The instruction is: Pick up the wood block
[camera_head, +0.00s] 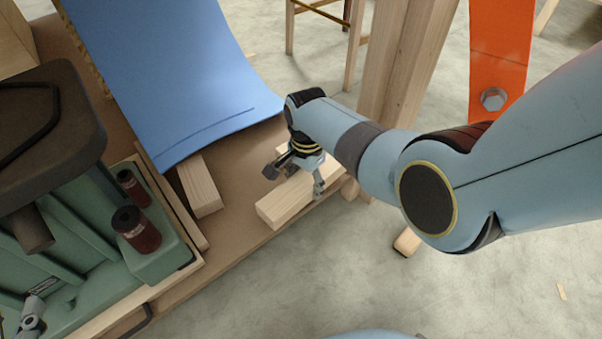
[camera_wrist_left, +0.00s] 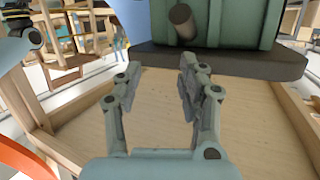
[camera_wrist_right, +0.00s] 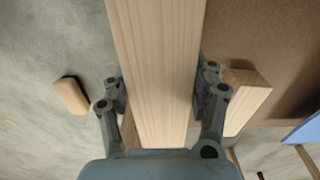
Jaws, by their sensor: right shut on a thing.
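The pale wood block (camera_head: 280,207) is at the front edge of the brown workbench top in the head view. My right gripper (camera_head: 296,178) is over it with a finger on each side. In the right wrist view the block (camera_wrist_right: 160,70) runs lengthwise between the fingers, and the right gripper (camera_wrist_right: 161,92) is shut on it. I cannot tell whether the block is clear of the bench top. My left gripper (camera_wrist_left: 160,85) is open and empty above a wooden surface in the left wrist view. Only a bit of it shows at the head view's lower left corner.
A second wood block (camera_head: 200,186) lies by the curved blue sheet (camera_head: 165,70). A green machine (camera_head: 90,250) with red-brown cylinders stands at the left. Wooden posts (camera_head: 400,60) and an orange part (camera_head: 500,45) stand behind. The concrete floor (camera_head: 270,295) in front is mostly clear.

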